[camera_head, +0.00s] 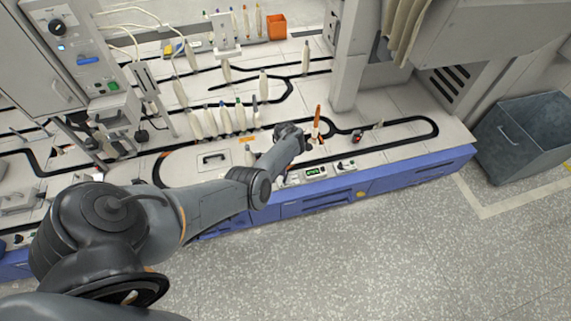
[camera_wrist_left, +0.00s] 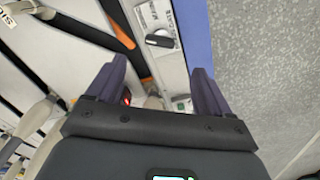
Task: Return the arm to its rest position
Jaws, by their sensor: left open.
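My left arm reaches in from the left in the head view, across the front of the machine bench (camera_head: 385,160). Its gripper (camera_head: 303,140) is over the bench's front part, near an orange-topped upright bobbin (camera_head: 317,120). In the left wrist view the gripper's two dark fingers (camera_wrist_left: 158,88) stand apart with nothing held between them. Pale bobbins (camera_wrist_left: 35,120) show left of the fingers in that view. My right gripper is in neither view.
Several white bobbins (camera_head: 226,121) stand in a row on the bench left of the gripper. An orange box (camera_head: 276,27) stands at the back. A grey bin (camera_head: 525,135) is on the floor at right. The floor (camera_head: 380,260) in front of the blue drawers is clear.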

